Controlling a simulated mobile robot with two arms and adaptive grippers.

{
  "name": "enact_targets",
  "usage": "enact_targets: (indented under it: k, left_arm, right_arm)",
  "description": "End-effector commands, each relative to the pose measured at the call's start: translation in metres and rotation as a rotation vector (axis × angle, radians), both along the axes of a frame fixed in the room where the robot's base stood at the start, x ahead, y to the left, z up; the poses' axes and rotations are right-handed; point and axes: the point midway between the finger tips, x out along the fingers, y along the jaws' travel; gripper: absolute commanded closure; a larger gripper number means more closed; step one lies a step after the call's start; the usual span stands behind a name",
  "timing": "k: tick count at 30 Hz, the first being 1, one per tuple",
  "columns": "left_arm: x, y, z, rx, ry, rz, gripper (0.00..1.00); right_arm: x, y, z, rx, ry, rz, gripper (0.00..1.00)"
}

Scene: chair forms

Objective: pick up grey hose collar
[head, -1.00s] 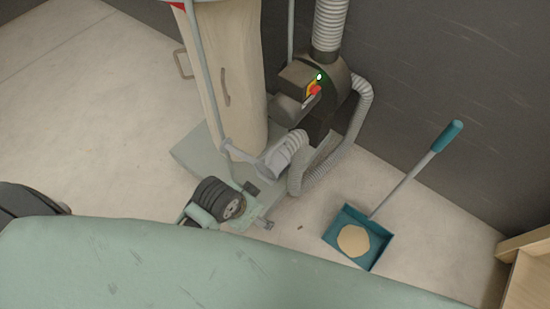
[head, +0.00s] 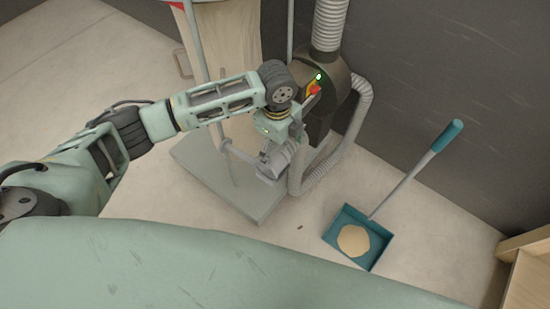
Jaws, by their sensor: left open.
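The grey hose collar (head: 267,174) sits low at the end of the ribbed grey hose, just above the grey-green base plate of the dust extractor. It is partly hidden by my left gripper (head: 272,148). My left arm comes in from the left, and the gripper points down over the collar and hose end. The gripper is open. Its fingertips are small and partly hidden, so I cannot tell whether they touch the collar. My right gripper is not in view.
The extractor's cloth bag (head: 220,45), dark motor housing (head: 330,95) and curved hose (head: 362,115) surround the collar. A wooden edge (head: 528,265) stands at far right.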

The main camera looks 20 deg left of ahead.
Motion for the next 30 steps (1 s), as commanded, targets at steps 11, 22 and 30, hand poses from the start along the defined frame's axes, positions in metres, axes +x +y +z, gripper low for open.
enact_targets:
  k: [11, 22, 30]
  left_arm:
    - [0.015, 0.021, -0.013, 0.037, 0.011, -0.03, 0.2]
    - [0.011, 0.021, -0.062, 0.036, 0.009, -0.029, 0.2]
    - [0.012, 0.021, -0.069, 0.037, 0.007, -0.031, 0.2]
  right_arm:
    - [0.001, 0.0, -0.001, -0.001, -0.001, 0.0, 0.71]
    - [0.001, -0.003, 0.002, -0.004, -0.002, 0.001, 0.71]
    - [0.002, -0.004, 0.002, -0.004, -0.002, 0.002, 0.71]
